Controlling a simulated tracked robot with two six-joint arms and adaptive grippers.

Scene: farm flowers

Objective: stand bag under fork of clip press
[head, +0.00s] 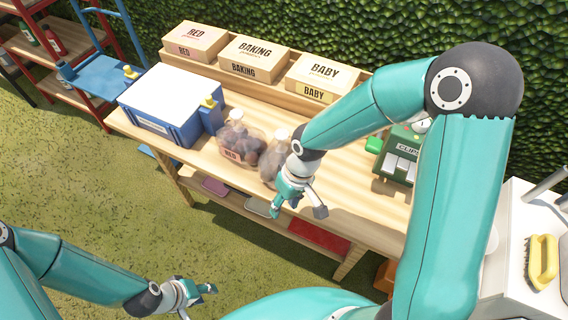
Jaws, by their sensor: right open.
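My left gripper (199,300) is open and empty, low over the grass in front of the table.
A blue crate with a white top (163,108) stands at the left end. A yellow brush (542,262) lies on a white surface at right. The table's front middle (345,205) is clear.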

